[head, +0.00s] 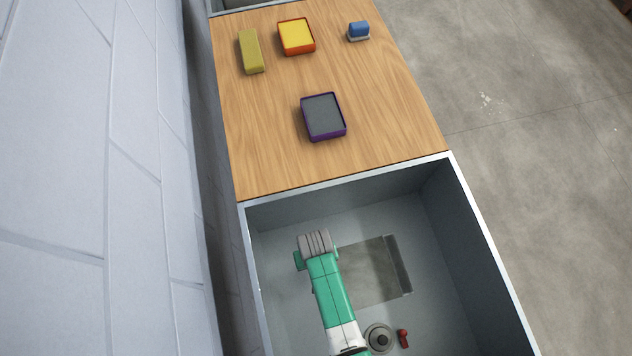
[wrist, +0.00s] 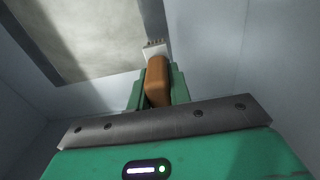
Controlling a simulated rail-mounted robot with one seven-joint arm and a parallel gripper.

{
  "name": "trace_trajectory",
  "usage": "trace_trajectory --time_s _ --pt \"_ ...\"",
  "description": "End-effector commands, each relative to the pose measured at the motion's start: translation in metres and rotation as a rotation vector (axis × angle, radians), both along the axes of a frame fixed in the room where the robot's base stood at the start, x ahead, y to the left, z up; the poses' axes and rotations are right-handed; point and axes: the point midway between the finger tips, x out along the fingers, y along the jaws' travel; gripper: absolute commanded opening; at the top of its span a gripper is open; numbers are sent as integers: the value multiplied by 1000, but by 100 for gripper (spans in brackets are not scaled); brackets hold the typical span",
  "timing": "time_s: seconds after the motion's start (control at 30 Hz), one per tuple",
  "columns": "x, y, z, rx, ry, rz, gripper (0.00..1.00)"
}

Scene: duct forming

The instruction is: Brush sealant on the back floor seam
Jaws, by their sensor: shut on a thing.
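My gripper (wrist: 158,82) is shut on a brush (wrist: 157,80) with an orange-brown handle and a pale head, seen in the wrist view. The brush head points away from me, close to the edge of the floor opening (wrist: 85,35) and a grey strip beside it. I cannot tell whether the bristles touch a surface. In the head view my arm reaches down into the open-topped grey duct (head: 455,250), left of the rectangular floor opening (head: 365,272). The brush is hidden there. No sealant can be made out on the floor seams.
A wooden board (head: 270,130) beyond the duct holds a purple-rimmed tray (head: 323,117), an orange tray with yellow inside (head: 296,36), a yellow block (head: 250,51) and a blue item (head: 358,31).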

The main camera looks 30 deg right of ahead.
Motion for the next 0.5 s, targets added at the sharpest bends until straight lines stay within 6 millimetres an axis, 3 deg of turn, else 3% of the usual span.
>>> trace_trajectory --time_s 0.2,0.5 --pt "0 0 23 0 0 1 0" --pt "0 1 24 0 0 2 0"
